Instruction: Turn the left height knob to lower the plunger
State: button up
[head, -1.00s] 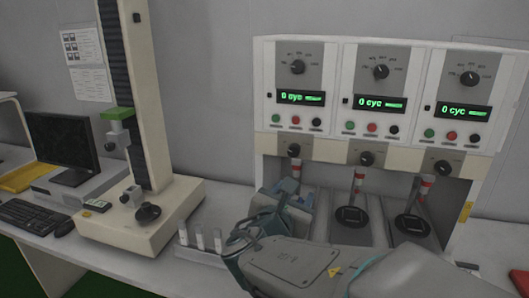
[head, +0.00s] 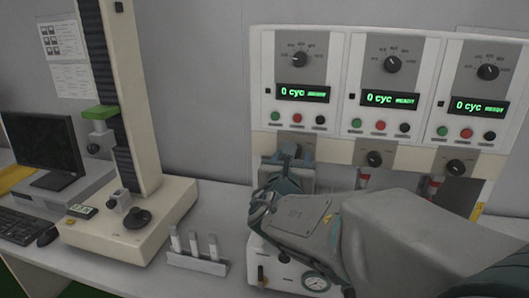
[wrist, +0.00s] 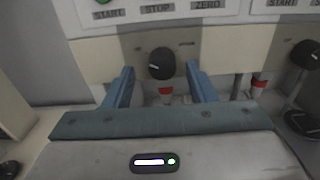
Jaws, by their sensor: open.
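The left height knob (wrist: 161,63) is a round black dial with a white mark, on the beige strip under the left station. It shows in the wrist view between and slightly beyond the two blue fingers of my gripper (wrist: 160,72). The fingers are spread, one on each side, with gaps to the knob. In the head view my gripper (head: 289,154) is up at the left station and hides this knob. The left plunger's red and white part (wrist: 166,93) shows below the knob in the wrist view; its lower end is hidden by my gripper body.
The middle knob (head: 374,159) and right knob (head: 455,167) sit on the same strip. A tall test stand (head: 125,225) is at left, and a small rack of white pegs (head: 196,262) stands on the bench. A gauge (head: 316,282) shows below my arm.

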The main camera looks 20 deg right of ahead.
jog(key=shift+w+d, duration=0.45)
jog(key=shift+w, duration=0.05)
jog(key=c, duration=1)
jog(key=shift+o, duration=0.2)
jog(key=shift+f+b, duration=0.1)
jog(key=shift+b, duration=0.25)
